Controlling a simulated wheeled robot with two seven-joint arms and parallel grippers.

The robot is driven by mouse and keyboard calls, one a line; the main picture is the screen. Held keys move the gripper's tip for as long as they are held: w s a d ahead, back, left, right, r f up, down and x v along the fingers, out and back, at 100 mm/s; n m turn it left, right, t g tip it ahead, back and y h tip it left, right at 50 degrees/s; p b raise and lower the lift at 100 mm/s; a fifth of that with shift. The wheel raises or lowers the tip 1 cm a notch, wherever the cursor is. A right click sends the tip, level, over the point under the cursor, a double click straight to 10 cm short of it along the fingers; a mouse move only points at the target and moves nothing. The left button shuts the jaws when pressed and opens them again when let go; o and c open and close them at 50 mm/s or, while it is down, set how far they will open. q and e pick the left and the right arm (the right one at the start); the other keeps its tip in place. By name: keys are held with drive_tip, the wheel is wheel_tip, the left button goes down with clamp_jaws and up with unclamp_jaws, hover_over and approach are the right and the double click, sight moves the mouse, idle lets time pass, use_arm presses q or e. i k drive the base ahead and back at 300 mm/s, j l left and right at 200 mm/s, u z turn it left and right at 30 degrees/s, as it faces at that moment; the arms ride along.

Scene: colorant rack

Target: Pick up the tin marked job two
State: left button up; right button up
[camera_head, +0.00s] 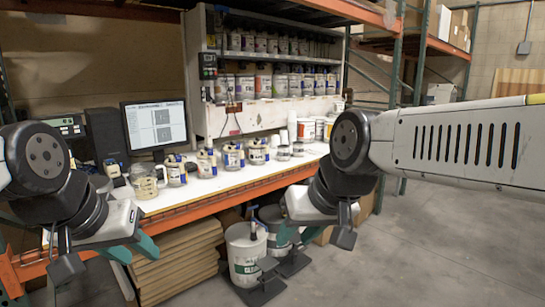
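Several paint tins stand in a row on the white bench top (190,190), among them a larger pale tin (145,186) at the left end, a tin (232,157) near the middle and another tin (257,153) to its right. Their labels are too small to read, so I cannot tell which is marked job two. My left gripper (105,252) is low at the left, in front of the bench, with fingers apart and nothing between them. My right gripper (314,237) is in front of the bench edge, fingers apart and empty. Neither touches a tin.
A shelf rack (205,90) with rows of tins stands behind the bench. Below are a white bucket (245,255) and stacked boards (175,265). Open floor (440,250) lies to the right.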

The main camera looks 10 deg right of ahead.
sight(284, 150)
drive_tip(key=i+l+u, duration=0.25)
drive_tip(key=i+l, duration=2.75)
